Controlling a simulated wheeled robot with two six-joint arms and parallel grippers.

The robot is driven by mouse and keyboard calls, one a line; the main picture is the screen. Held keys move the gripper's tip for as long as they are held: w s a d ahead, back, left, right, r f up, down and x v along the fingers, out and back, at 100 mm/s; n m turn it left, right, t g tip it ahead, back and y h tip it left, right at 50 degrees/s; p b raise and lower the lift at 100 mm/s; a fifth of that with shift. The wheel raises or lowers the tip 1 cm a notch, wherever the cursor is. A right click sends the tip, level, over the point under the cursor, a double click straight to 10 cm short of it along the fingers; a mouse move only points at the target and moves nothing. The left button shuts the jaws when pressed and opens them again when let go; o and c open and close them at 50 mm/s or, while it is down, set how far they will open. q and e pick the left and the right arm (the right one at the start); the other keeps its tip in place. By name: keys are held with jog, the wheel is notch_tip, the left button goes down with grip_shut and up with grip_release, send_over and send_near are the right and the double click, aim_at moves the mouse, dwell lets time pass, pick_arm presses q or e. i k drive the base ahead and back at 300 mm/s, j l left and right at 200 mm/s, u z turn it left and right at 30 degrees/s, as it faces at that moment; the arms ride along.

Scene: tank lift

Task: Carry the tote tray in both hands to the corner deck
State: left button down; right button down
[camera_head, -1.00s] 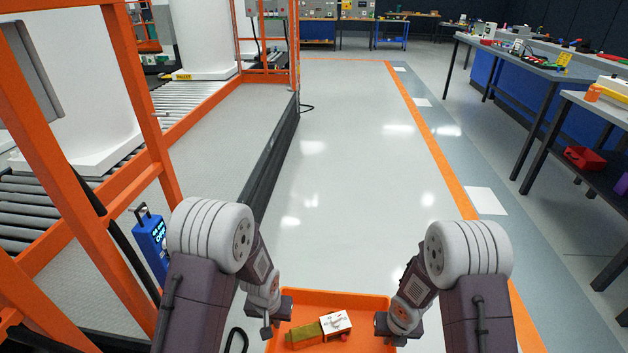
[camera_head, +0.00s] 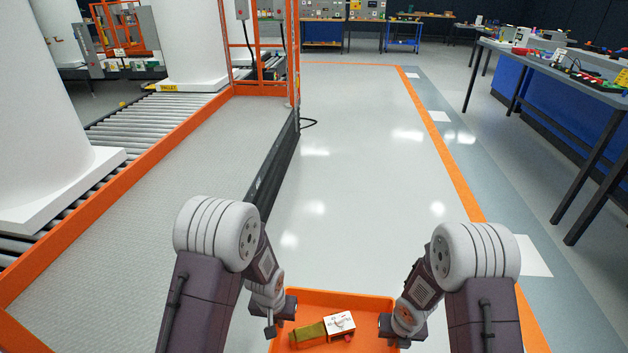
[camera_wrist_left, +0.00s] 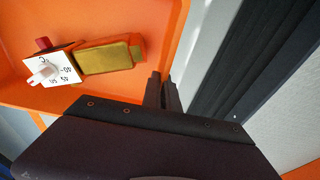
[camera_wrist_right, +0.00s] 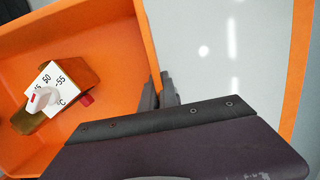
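The orange tote tray (camera_head: 362,301) is held level between my two arms at the bottom of the head view. In it lie a brass-coloured block (camera_head: 308,335) and a white dial piece (camera_head: 340,322) with a small red part. My left gripper (camera_wrist_left: 163,92) is shut on the tray's wall, with one finger on each side of it as far as the left wrist view shows. My right gripper (camera_wrist_right: 160,90) is shut on the opposite wall. The tray's near edge is cut off in the head view. I cannot pick out the corner deck for certain.
A raised grey deck (camera_head: 185,190) with an orange edge and a roller conveyor (camera_head: 150,120) runs along the left. Workbenches (camera_head: 545,70) line the right. The glossy floor (camera_head: 350,170) ahead is clear, with an orange line (camera_head: 440,135) on its right.

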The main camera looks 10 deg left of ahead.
aim_at(154, 296)
jog(key=i+u, duration=0.25)
jog(key=i, duration=0.2)
jog(key=i+l+u, duration=0.2)
jog(key=i, duration=0.2)
jog(key=i+u, duration=0.15)
jog(key=u, duration=0.3)
jog(key=i+u, duration=0.1)
jog(key=u, duration=0.3)
jog(key=i+l+u, duration=0.15)
jog(key=u, duration=0.3)
jog(key=i+l+u, duration=0.1)
jog(key=u, duration=0.3)
jog(key=i+u, duration=0.7)
jog(key=u, duration=0.15)
